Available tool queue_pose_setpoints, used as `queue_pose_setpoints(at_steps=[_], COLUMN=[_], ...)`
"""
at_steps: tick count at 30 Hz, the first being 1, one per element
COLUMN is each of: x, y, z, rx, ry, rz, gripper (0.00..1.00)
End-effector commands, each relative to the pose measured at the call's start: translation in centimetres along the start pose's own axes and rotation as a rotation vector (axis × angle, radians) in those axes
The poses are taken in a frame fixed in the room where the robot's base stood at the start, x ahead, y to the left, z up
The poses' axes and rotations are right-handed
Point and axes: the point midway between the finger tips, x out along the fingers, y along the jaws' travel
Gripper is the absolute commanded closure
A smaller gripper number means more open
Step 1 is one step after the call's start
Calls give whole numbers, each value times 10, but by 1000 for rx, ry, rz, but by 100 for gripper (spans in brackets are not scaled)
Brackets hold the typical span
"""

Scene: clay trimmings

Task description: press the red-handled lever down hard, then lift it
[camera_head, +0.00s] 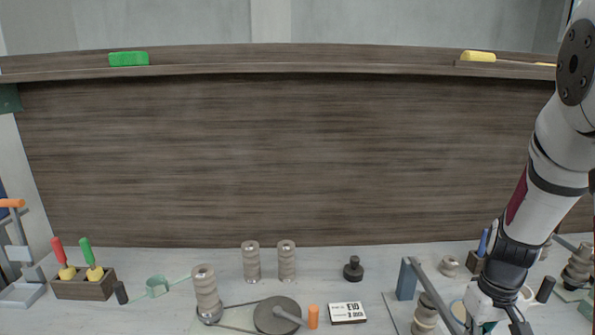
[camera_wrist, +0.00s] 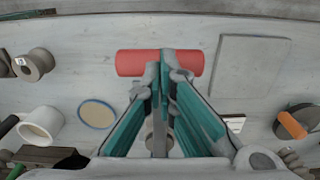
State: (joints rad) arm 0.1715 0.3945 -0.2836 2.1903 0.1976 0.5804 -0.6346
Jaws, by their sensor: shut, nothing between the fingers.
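The red handle (camera_wrist: 134,63) lies crosswise near the top of the wrist view, partly covered by my fingertips. In the head view the lever's grey arm (camera_head: 436,293) slopes down to the right from a blue-grey post (camera_head: 407,279) and runs out of the bottom edge; its red end is not seen there. My gripper (camera_wrist: 162,68) is shut and empty, its tips over the middle of the red handle. Whether they touch it or hover above, I cannot tell. In the head view my gripper's lower part is cut off at the bottom right.
Several spools stand on the bench, with a grey disc (camera_head: 277,315) and an orange cylinder (camera_head: 313,316) left of the lever. A black weight (camera_head: 353,269) and a counter box (camera_head: 347,313) are nearby. A wooden block (camera_head: 85,288) holds red and green-handled tools at the left.

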Motion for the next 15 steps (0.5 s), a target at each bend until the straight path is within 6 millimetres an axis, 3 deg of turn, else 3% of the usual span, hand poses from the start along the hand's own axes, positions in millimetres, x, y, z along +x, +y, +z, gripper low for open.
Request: queue_pose_setpoints(at_steps=[10,15], x=[-1,-11], y=[0,0], z=[0,0], rx=[0,0], ry=[0,2], rz=[0,1], gripper=[100,100])
